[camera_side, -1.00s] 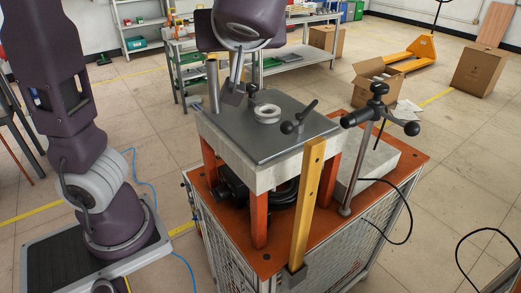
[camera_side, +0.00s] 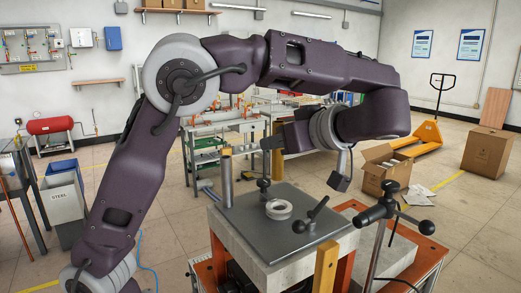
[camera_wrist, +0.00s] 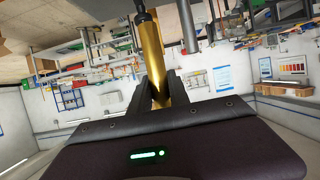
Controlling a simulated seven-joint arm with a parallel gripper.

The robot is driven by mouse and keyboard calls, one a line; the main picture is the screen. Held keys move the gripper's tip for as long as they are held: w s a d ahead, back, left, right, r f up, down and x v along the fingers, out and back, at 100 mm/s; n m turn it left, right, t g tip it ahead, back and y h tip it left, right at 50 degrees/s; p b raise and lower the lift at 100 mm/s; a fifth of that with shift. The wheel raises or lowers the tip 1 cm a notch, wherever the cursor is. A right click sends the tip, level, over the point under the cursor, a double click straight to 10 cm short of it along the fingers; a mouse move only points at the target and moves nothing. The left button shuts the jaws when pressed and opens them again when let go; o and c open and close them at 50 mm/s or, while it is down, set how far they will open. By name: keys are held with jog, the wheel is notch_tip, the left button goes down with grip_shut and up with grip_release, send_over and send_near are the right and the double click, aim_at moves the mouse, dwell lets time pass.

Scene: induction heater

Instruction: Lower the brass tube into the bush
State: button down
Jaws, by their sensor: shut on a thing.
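The brass tube (camera_side: 277,165) hangs roughly upright in my gripper (camera_side: 285,137), which reaches in from the right. In the wrist view the tube (camera_wrist: 152,55) runs between my two dark fingers (camera_wrist: 160,88), which are shut on it. A pale metal ring, which I take for the bush (camera_side: 278,209), lies on the dark plate (camera_side: 250,225). In the side view the tube's lower end appears above the ring and apart from it; their depth relation is unclear.
A dark knobbed clamp post (camera_side: 264,186) stands close behind the ring. A grey post (camera_side: 227,182) rises at the plate's left corner. A clamp lever (camera_side: 311,215) and a taller stand with black handles (camera_side: 375,214) stand at the right.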

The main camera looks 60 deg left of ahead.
aim_at(280, 171)
jog(key=shift+w+f+g, duration=0.1)
jog(key=shift+w+g, duration=0.3)
jog(key=shift+w, duration=0.1)
jog(key=shift+f, duration=3.15)
jog(key=shift+f, duration=3.05)
jog(key=c, duration=1.2)
grip_release()
jog(key=shift+o, duration=0.2)
jog(key=v, duration=0.7)
jog(key=shift+r, duration=0.1)
